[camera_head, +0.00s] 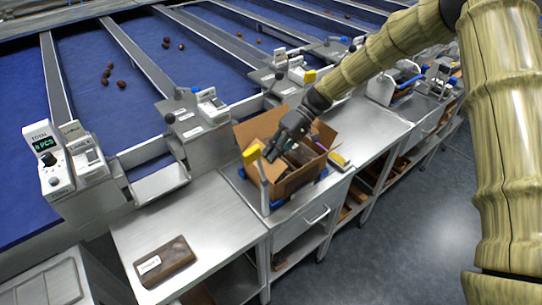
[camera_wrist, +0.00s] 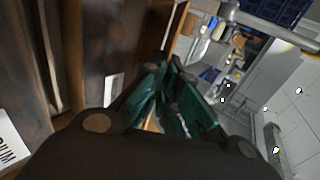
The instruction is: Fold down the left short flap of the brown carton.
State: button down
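The brown carton (camera_head: 296,182) stands on the steel bench with its top open and flaps raised. Its tall back panel or flap (camera_head: 258,128) stands up at the left rear. I cannot clearly separate the left short flap from the other panels. Dark packs show inside the carton. My gripper (camera_head: 283,147) is over the carton's opening, pointing down and left. In the wrist view its dark green fingers (camera_wrist: 167,95) are close together, with a thin tan strip between their bases. Contact with the carton and the exact finger gap are unclear.
A yellow-topped metal post (camera_head: 263,183) stands at the carton's front left. A dark brown labelled box (camera_head: 164,263) lies on the nearer bench (camera_head: 215,225), which has free room. Counter units and blue lanes with dates run behind. Labelled brown packs (camera_wrist: 25,70) fill the wrist view's left.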

jog(key=shift+w+d+f+g+y+b, duration=0.2)
jog(key=shift+f+g+y+b, duration=0.2)
jog(key=shift+y+b, duration=0.2)
jog(key=c, duration=2.2)
grip_release()
jog(key=o, duration=0.5)
jog(key=shift+s, duration=0.1)
jog(key=shift+d+r, duration=0.1)
jog(key=v, duration=1.2)
